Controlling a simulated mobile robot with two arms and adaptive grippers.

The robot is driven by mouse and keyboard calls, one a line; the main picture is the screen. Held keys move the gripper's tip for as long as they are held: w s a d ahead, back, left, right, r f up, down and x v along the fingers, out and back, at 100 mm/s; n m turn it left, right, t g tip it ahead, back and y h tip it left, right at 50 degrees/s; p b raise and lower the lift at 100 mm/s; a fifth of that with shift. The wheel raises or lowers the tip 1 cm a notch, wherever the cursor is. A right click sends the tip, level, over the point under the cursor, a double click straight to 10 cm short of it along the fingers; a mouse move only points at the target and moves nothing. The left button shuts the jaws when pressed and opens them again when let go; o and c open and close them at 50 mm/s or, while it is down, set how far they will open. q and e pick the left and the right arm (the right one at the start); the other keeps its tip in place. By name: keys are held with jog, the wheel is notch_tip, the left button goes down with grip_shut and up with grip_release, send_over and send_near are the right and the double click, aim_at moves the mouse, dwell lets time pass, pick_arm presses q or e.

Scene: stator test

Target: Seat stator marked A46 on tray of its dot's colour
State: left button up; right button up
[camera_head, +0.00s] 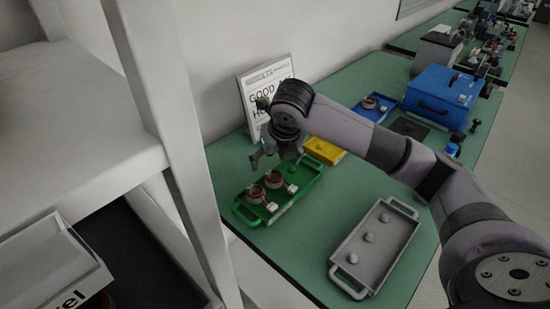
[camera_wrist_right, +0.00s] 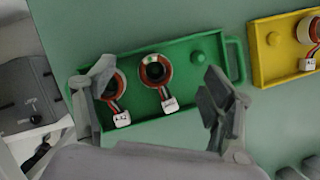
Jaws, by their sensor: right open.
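The green tray (camera_head: 291,204) holds two red-and-white ringed stators, the left one (camera_head: 255,194) and the right one (camera_head: 274,180). In the right wrist view the left stator (camera_wrist_right: 118,84) is partly behind a finger; the right stator (camera_wrist_right: 155,70) lies between the fingers. Their white tags are too small to read surely. A bare peg (camera_wrist_right: 197,57) stands at the tray's right end. My right gripper (camera_head: 277,155) is open and empty above the green tray; its spread fingers (camera_wrist_right: 158,75) show in the wrist view. My left gripper is not in view.
A yellow tray (camera_head: 325,152) with a stator (camera_wrist_right: 307,30) is beside the green one. A grey tray (camera_head: 346,249) with bare pegs lies nearer. A blue tray (camera_head: 371,115) with a stator and a blue box (camera_head: 441,97) stand farther back. A white shelf (camera_head: 80,120) is at left.

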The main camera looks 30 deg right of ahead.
jog(key=v, duration=1.2)
dwell(0.7)
